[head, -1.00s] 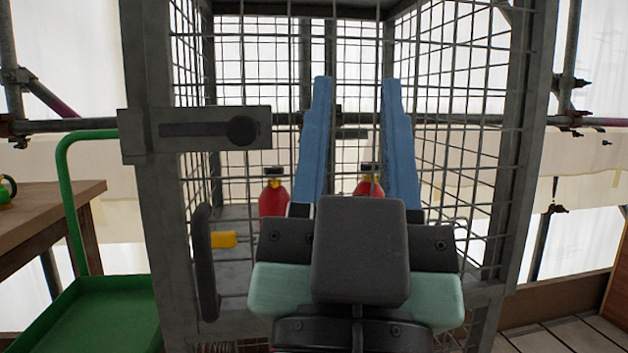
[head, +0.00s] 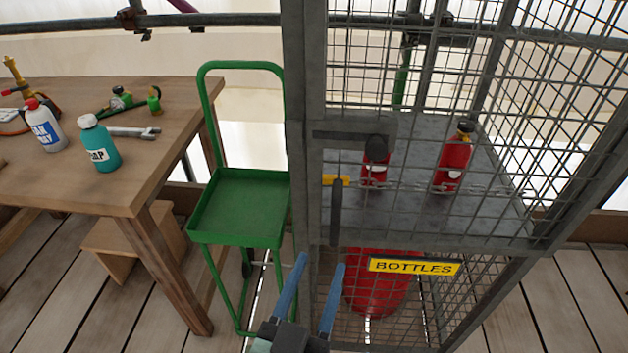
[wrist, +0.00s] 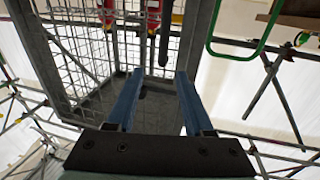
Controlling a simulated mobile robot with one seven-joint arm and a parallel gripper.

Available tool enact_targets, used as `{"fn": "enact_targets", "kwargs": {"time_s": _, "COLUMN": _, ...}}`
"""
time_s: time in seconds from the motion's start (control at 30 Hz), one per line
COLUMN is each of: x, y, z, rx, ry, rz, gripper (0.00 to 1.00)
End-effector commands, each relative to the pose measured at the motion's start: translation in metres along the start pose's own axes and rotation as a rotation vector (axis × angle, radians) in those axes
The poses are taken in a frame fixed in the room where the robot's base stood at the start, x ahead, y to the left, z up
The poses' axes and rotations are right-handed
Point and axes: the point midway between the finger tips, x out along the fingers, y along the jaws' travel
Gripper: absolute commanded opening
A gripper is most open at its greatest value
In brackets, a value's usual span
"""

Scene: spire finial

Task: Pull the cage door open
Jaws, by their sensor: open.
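The cage (head: 300,80) is a grey metal frame with wire mesh. Its door looks closed in the head view. My gripper (head: 320,263) is open and empty. In the head view it appears below the handle, near the cage's lower left; I cannot tell its distance from the door. The wrist view shows my gripper's two blue fingers (wrist: 158,73) apart, with cage mesh (wrist: 85,45) beyond and to the left.
A green trolley (head: 240,205) stands close to the cage's left. A wooden table (head: 160,180) with bottles and tools is farther left. Inside the cage are red bottles (head: 452,165), a yellow object (head: 335,180), and a large red cylinder (head: 380,280) behind a BOTTLES sign (head: 414,267).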

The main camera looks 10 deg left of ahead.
Motion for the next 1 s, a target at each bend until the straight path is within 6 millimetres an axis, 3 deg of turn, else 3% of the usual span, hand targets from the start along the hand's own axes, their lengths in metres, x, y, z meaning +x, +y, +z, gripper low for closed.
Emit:
{"fn": "enact_targets", "kwargs": {"time_s": 0.13, "x": -0.005, "y": -0.002, "z": 0.002, "rx": -0.009, "ry": -0.018, "rz": -0.004, "gripper": 0.52}}
{"fn": "enact_targets", "kwargs": {"time_s": 0.27, "x": 0.005, "y": -0.002, "z": 0.003, "rx": -0.009, "ry": -0.016, "rz": -0.005, "gripper": 0.52}}
{"fn": "enact_targets", "kwargs": {"time_s": 0.8, "x": 0.098, "y": -0.002, "z": 0.003, "rx": -0.008, "ry": -0.015, "rz": -0.003, "gripper": 0.52}}
{"fn": "enact_targets", "kwargs": {"time_s": 1.0, "x": 0.118, "y": -0.002, "z": 0.005, "rx": -0.008, "ry": -0.017, "rz": -0.003, "gripper": 0.52}}
